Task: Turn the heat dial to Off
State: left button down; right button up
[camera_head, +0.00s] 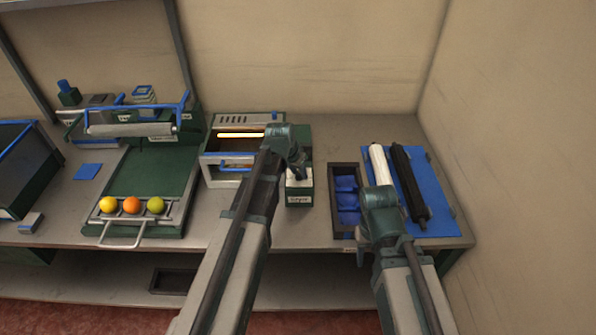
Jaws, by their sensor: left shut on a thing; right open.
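The heater (245,119) is a grey and green box at the back of the bench, with a bright glowing bar (241,135) inside its open front. A small green box (299,197) with a pale top and a front label stands just right of it. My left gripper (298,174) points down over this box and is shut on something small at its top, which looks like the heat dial. The gripper hides the dial, so its setting cannot be read. My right gripper (361,256) is open and empty, low by the bench's front edge, partly hidden by its wrist.
A dark bin with blue compartments (346,200) and a blue mat (442,205) with white and black rollers lie right.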

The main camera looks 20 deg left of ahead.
pick_arm(q)
jog(key=n+y, duration=0.2)
jog(key=n, duration=0.2)
jog(key=shift+d+n, duration=0.15)
jog(key=shift+n, duration=0.15)
jog(key=n+y, duration=0.1)
jog(key=n, duration=0.2)
jog(key=shift+d+n, duration=0.1)
jog(key=shift+n, duration=0.3)
jog(key=n+g+y, duration=0.1)
jog(key=n, duration=0.2)
jog(key=shift+w+d, duration=0.1)
jog(key=shift+n+g+y, duration=0.6)
jog(key=shift+n, duration=1.4)
jog(key=c, duration=0.6)
grip_release()
jog(key=shift+o, duration=0.2)
jog(key=shift+r, duration=0.15)
